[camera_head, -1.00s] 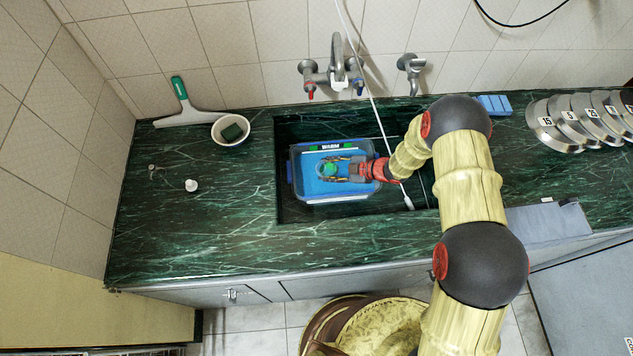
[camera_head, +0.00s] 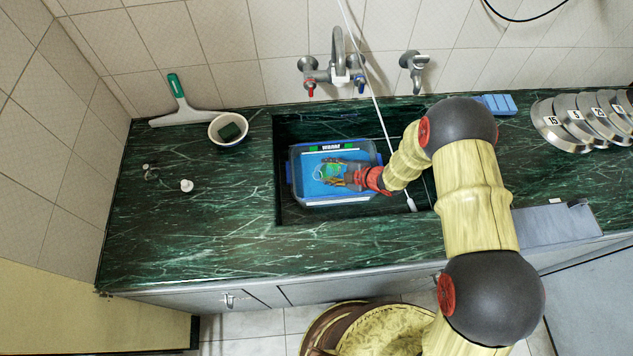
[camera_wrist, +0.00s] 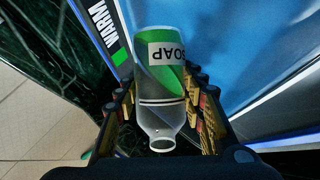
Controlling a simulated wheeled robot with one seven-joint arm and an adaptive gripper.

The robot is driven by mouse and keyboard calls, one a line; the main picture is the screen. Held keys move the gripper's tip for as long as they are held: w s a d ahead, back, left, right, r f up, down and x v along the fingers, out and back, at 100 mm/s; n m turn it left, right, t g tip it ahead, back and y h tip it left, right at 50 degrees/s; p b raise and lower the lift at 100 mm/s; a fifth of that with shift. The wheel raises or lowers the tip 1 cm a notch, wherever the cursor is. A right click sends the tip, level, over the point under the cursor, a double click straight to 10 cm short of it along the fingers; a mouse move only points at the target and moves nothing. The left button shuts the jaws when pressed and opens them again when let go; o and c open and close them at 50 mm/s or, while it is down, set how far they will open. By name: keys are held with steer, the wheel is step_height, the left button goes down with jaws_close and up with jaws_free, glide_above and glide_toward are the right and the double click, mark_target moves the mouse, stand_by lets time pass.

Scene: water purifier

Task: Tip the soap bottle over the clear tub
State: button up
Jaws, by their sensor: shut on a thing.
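The soap bottle (camera_wrist: 165,88) is clear with green contents and a SOAP label that reads upside down in the wrist view. Its open mouth points to the bottom of that view, and the green lies toward its base. My gripper (camera_head: 340,174) is shut on the bottle, one finger on each side. In the head view the bottle (camera_head: 326,173) is tilted and over the clear tub (camera_head: 293,180). The tub has blue edges, a WARM label and blue inside. Whether anything runs from the mouth cannot be told.
The tub stands in the dark sink (camera_head: 290,213), below a wall tap (camera_head: 338,72). A white bowl with a dark sponge (camera_head: 229,129) and a squeegee (camera_head: 182,104) are at the left. Several numbered discs (camera_head: 556,123) lie at the right. A thin white rod (camera_head: 391,150) crosses the sink.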

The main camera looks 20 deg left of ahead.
mark_target(331, 165)
steer(key=shift+w+f+b, duration=0.1)
steer(key=shift+w+b, duration=0.05)
steer(key=shift+b, duration=0.55)
stand_by(0.5)
steer(key=shift+w+d+r+n+t+h+b, duration=0.1)
steer(key=shift+w+r+n+t+h+b, duration=0.05)
steer(key=shift+r+n+t+b, duration=0.7)
steer(key=shift+w+r+n+t+h+b, duration=0.15)
steer(key=shift+r+n+t+b, duration=0.15)
steer(key=shift+t+b, duration=0.55)
stand_by(3.3)
steer(key=shift+w+r+n+b, duration=0.1)
steer(key=shift+r+n+b, duration=0.25)
steer(key=shift+b, duration=1.05)
